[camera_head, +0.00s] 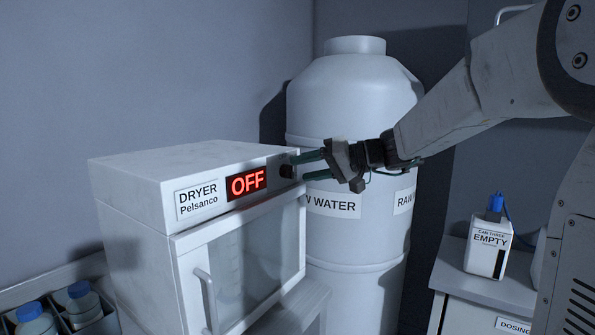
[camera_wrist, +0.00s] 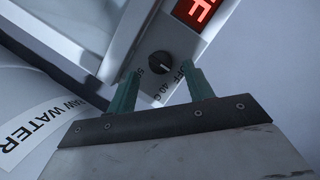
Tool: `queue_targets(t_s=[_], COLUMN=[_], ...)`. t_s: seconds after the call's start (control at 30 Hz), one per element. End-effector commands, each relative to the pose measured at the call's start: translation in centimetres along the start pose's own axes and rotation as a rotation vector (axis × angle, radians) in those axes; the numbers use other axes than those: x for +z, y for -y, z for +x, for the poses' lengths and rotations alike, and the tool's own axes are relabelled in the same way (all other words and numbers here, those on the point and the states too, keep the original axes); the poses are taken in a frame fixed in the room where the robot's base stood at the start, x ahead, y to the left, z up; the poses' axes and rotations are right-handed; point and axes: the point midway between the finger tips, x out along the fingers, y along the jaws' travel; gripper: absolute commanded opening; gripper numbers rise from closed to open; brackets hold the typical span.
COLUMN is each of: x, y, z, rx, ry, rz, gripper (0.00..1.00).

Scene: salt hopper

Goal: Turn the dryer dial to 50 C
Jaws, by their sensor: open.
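The white dryer (camera_head: 140,225) stands at the left in the head view, its red display (camera_head: 246,182) reading OFF. Its small black dial (camera_head: 287,171) sits right of the display. The wrist view shows the dial (camera_wrist: 161,62) closer, with OFF, 40 C and a partly hidden 5-something mark around it. A small pale mark on the dial seems to face the OFF side. My gripper (camera_head: 303,167) is open just in front of the dial. In the wrist view, its green fingers (camera_wrist: 161,72) are on either side of the dial, with visible gaps.
A large white raw water tank (camera_head: 355,105) stands close behind my gripper. The dryer's glass door (camera_head: 255,260) is shut, with a handle (camera_head: 207,298) at its left. A white can marked EMPTY (camera_head: 488,250) is on the right counter. Blue-capped bottles (camera_head: 82,300) stand lower left.

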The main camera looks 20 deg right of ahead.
Motion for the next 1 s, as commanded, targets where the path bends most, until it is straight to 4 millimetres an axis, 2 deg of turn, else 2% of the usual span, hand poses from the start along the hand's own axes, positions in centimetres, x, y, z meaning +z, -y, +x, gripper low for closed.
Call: queue_targets(t_s=[0.03, 0.2, 0.5, 0.53, 0.6, 0.7, 1.0], x=[0.1, 0.0, 0.0, 0.0, 0.0, 0.0, 0.0], y=[0.1, 0.1, 0.0, 0.0, 0.0, 0.0, 0.0], z=[0.9, 2.4, 2.7, 2.7, 2.7, 2.7, 2.7], rx=[-0.003, -0.001, 0.0, 0.0, 0.0, 0.0, -0.008], ry=[0.003, 0.002, 0.0, 0.001, 0.001, 0.001, 0.002], rz=[0.0, 0.0, 0.0, 0.0, 0.0, 0.0, 0.022], gripper=[0.52, 0.52, 0.52, 0.49, 0.3, 0.07, 0.07])
